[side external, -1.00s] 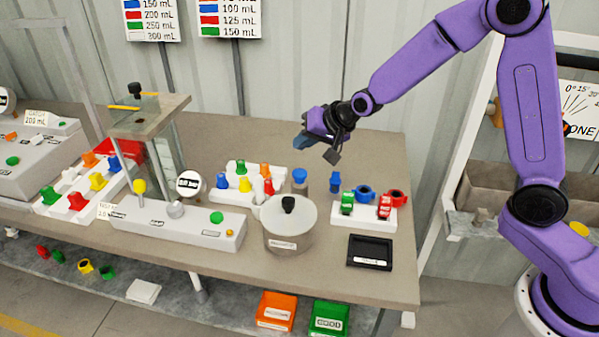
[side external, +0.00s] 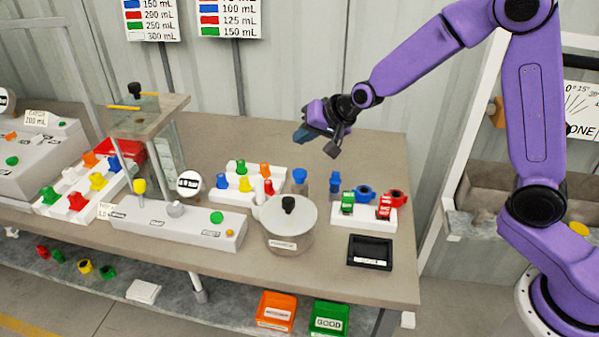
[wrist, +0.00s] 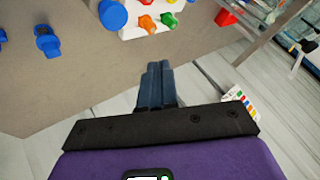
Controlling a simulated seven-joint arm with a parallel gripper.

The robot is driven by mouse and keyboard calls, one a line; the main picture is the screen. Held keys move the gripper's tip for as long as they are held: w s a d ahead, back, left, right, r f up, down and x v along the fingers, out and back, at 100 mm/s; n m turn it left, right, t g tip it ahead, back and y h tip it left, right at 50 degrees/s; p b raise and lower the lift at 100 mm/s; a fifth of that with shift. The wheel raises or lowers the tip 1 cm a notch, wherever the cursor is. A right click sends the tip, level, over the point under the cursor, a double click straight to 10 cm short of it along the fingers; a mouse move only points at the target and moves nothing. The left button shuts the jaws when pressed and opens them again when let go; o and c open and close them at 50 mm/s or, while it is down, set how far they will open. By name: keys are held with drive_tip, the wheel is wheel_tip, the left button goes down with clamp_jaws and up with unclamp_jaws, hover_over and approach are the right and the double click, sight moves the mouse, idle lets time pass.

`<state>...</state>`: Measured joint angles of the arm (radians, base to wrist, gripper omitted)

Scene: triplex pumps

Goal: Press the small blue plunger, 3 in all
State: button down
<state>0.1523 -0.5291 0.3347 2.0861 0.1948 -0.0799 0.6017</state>
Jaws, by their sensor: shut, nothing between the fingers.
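My gripper (side external: 302,137) is shut and empty, held in the air above the back of the bench. In the wrist view its closed dark blue fingers (wrist: 157,75) point at the bench edge. A small blue plunger (side external: 222,182) stands at the left front of a white block (side external: 213,196) with green, orange, yellow and red ones. My gripper is above and to the right of it, apart from it. Another blue plunger (side external: 115,163) stands on the left block, so I cannot tell which one is meant. In the wrist view, the block's orange (wrist: 147,23) and green (wrist: 167,18) plungers show.
A blue-capped bottle (side external: 300,176) stands right of the block. A lidded pot (side external: 289,225) is in front. A white rack (side external: 370,216) with blue, green and red parts and a black tray (side external: 370,251) are to the right. A glass-sided stand (side external: 150,115) rises left.

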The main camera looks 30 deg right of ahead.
wheel_tip(320, 180, up, 2)
drive_tip(key=shift+r, duration=0.2)
drive_tip(key=shift+f, duration=0.15)
approach(297, 170)
drive_tip(key=shift+w+a+f, duration=0.3)
drive_tip(key=shift+w+f, duration=0.15)
drive_tip(key=shift+w, duration=0.35)
drive_tip(key=shift+w+a+f, duration=0.35)
drive_tip(key=shift+w+f, duration=0.05)
drive_tip(key=shift+w, duration=0.4)
drive_tip(key=shift+w+a+f, duration=0.3)
drive_tip(key=shift+w+f, duration=0.15)
drive_tip(key=shift+w, duration=0.3)
drive_tip(key=shift+f, duration=0.15)
idle(0.3)
drive_tip(key=shift+f, duration=0.25)
drive_tip(key=shift+f, duration=1)
idle(1.2)
drive_tip(key=shift+r, duration=1.4)
